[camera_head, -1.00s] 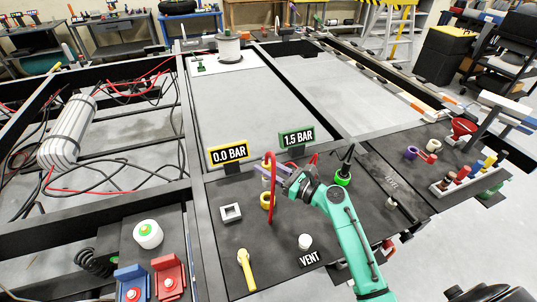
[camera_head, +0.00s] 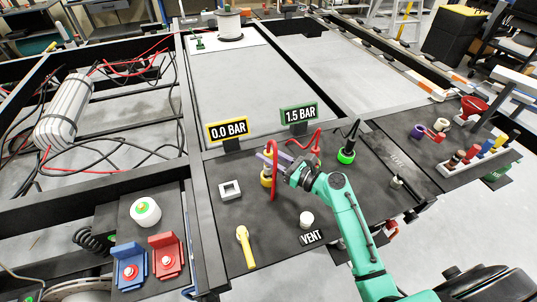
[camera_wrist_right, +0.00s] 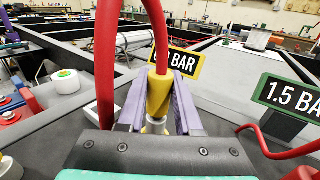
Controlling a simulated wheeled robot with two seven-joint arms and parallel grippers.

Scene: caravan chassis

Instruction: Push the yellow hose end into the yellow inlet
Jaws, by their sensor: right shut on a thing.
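My right gripper (camera_head: 268,160) reaches in from the lower right in the head view. In the right wrist view its purple fingers (camera_wrist_right: 160,105) are shut on the yellow hose end (camera_wrist_right: 159,92), which is upright with the red hose (camera_wrist_right: 159,35) looping from its top. A pale metal fitting (camera_wrist_right: 155,126) shows directly under the hose end. In the head view the yellow inlet (camera_head: 266,182) is on the dark panel just below the fingers. The hose end is in line with it, but I cannot tell how far in it sits. My left gripper is not in view.
A yellow-framed sign (camera_head: 228,129) reads 0.0 BAR and a green one (camera_head: 299,113) reads 1.5 BAR behind the gripper. A square socket (camera_head: 230,190), yellow lever (camera_head: 243,246), white VENT knob (camera_head: 306,219) and black-hosed green fitting (camera_head: 347,155) surround it.

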